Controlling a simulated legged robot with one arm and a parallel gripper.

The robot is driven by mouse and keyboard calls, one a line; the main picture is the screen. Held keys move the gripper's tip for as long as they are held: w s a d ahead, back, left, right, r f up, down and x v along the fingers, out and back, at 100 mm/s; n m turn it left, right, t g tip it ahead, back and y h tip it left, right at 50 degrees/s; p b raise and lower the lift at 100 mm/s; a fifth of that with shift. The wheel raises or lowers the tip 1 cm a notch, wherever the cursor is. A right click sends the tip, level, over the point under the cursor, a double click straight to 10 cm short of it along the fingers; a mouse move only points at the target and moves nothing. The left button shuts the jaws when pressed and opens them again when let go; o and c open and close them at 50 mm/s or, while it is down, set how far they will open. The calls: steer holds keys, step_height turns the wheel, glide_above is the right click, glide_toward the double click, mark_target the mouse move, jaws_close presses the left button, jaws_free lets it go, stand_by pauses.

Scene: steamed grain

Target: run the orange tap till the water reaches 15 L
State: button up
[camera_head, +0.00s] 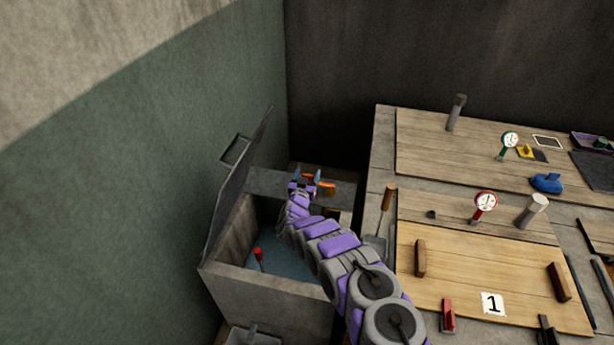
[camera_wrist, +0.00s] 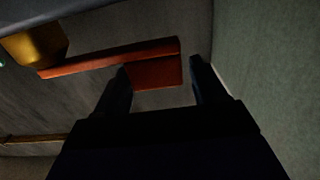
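The orange tap (camera_head: 328,186) is at the back of the stone tank, by the back wall. My gripper (camera_head: 307,174) is above the tank's rear part, just left of the tap's visible end. In the wrist view the tap's orange bar and flat end (camera_wrist: 155,74) lie ahead of my open fingers (camera_wrist: 158,66). The flat end shows between the fingertips, partly behind the left one; I cannot tell whether they touch. Bluish water (camera_head: 285,262) lies in the stone tank (camera_head: 265,292), with a red-topped piece (camera_head: 258,253) standing in it. No litre marking is readable.
The tank's lid (camera_head: 236,190) stands open against the left side. To the right is a worktop with wooden boards (camera_head: 470,265), a red gauge (camera_head: 486,203), a green gauge (camera_head: 510,140) and a wooden-handled scraper (camera_head: 385,215). The green wall is close on the left.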

steer(key=shift+d, duration=0.15)
steer(key=shift+c, duration=1.4)
steer(key=c, duration=0.9)
steer(key=shift+c, duration=0.2)
steer(key=shift+d, duration=0.1)
